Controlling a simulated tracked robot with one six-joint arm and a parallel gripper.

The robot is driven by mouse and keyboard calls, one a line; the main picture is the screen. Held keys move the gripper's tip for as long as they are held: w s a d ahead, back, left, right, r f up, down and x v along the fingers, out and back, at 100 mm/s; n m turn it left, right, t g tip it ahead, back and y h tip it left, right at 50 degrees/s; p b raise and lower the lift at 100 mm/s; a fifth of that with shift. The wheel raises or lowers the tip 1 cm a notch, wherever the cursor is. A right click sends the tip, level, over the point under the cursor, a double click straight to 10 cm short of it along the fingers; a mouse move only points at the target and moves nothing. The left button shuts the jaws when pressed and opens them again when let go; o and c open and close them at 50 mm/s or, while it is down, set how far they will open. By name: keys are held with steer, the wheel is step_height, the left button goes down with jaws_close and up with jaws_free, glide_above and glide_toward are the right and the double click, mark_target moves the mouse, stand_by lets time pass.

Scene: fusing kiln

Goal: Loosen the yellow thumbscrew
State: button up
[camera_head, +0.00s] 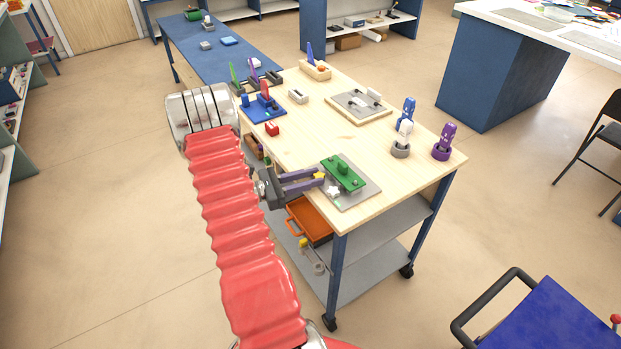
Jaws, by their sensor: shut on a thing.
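A green fixture (346,172) lies on a grey plate (366,192) near the front corner of the wooden table. The yellow thumbscrew (321,176) shows as a small yellow patch at the fixture's left end, mostly hidden by my fingers. My gripper (317,180) reaches in from the left, its long purple-grey fingers nearly level. It is shut on the thumbscrew. A white star-shaped knob (333,191) sits just in front of the fingertips, at the fixture's near end. How far the thumbscrew is turned cannot be seen.
An orange tray (310,220) is below. The table's middle is clear.

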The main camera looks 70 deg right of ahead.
steer(key=shift+s+a+n+t+h, duration=0.15)
steer(key=shift+n+t+h, duration=0.65)
steer(key=shift+t+h, duration=0.1)
steer(key=shift+s+a+n+t+h, duration=0.15)
steer(key=shift+n+t+h, duration=0.65)
steer(key=shift+t+h, duration=0.1)
steer(key=shift+s+a+n+t+h, duration=0.1)
steer(key=shift+s+n+t+h, duration=0.1)
steer(key=shift+n+t+h, duration=0.9)
steer(key=shift+s+a+n+t+h, duration=0.15)
steer(key=shift+n+t+h, duration=0.15)
steer(key=shift+n+t, duration=0.85)
steer(key=shift+d+t, duration=0.1)
steer(key=shift+t, duration=0.55)
steer(key=o, duration=1.1)
steer(key=shift+c, duration=0.2)
steer(key=v, duration=1.4)
steer(key=shift+f, duration=0.2)
